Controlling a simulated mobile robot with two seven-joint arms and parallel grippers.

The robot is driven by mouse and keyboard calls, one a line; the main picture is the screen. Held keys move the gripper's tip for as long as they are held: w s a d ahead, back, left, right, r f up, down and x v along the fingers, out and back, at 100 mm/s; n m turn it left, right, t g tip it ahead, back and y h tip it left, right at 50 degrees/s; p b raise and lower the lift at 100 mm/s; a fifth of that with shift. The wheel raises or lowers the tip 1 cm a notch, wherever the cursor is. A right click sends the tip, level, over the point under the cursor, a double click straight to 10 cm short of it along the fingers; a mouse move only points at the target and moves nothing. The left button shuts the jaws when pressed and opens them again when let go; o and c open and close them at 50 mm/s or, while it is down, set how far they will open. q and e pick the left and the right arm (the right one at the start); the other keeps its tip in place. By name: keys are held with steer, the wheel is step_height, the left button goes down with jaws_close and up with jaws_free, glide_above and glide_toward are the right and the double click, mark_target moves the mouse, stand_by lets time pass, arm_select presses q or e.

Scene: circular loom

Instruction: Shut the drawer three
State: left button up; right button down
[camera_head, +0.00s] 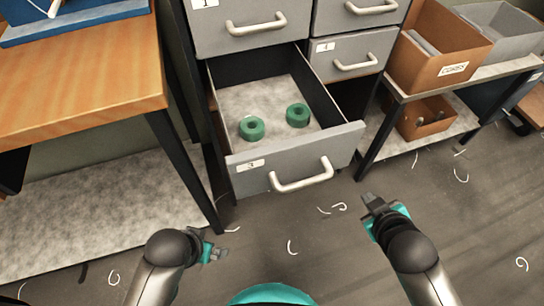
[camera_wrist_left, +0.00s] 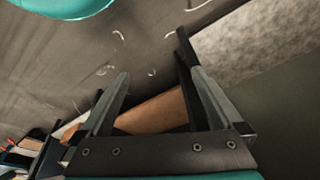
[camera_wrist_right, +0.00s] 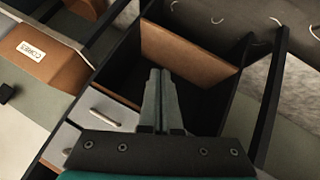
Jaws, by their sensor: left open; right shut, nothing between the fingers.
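Drawer three (camera_head: 300,158) is the lower left drawer of the grey cabinet and stands pulled out. Its front has a pale bar handle (camera_head: 302,177) and a small label. Two green rings (camera_head: 252,128) (camera_head: 298,115) lie inside it. My right gripper (camera_head: 374,202) is shut and empty, to the right of and nearer than the drawer front, apart from it. Its closed fingers show in the right wrist view (camera_wrist_right: 158,85). My left gripper (camera_head: 220,253) is open and empty, left of and nearer than the drawer, apart from it; its spread fingers show in the left wrist view (camera_wrist_left: 155,100).
Drawers one (camera_head: 245,28) and four (camera_head: 352,57) are shut. A wooden workbench (camera_head: 80,80) stands left, its dark leg near the open drawer. A shelf at right holds a brown bin (camera_head: 437,45) labelled CORES and a grey bin (camera_head: 505,30). Pale scraps litter the floor.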

steer(key=w+d+r+n+t+y, duration=0.1)
steer(key=w+r+n+t+y, duration=0.5)
steer(key=n, duration=0.6)
arm_select(q)
steer(key=s+a+f, duration=0.1)
steer(key=s+f, duration=0.2)
steer(key=f, duration=0.6)
steer(key=s+a+f, duration=0.2)
steer(key=s+f, duration=0.1)
steer(key=f, duration=0.7)
arm_select(e)
steer(key=s+d+r+n+g+y, duration=0.25)
steer(key=s+n+g+y, duration=0.55)
steer(key=s+n+y, duration=0.4)
steer(key=h+b, duration=0.1)
steer(key=b, duration=0.2)
glide_toward(328, 157)
steer(key=a, duration=0.5)
arm_select(q)
steer(key=w+d+r, duration=0.2)
steer(key=w+r, duration=0.1)
steer(key=r, duration=0.1)
steer(key=shift+d+r+g, duration=0.3)
steer(key=shift+d, duration=0.1)
arm_select(e)
steer(key=shift+w+a+n, duration=0.25)
steer(key=shift+w+n, duration=0.05)
steer(key=shift+w, duration=0.75)
steer(key=shift+w, duration=0.15)
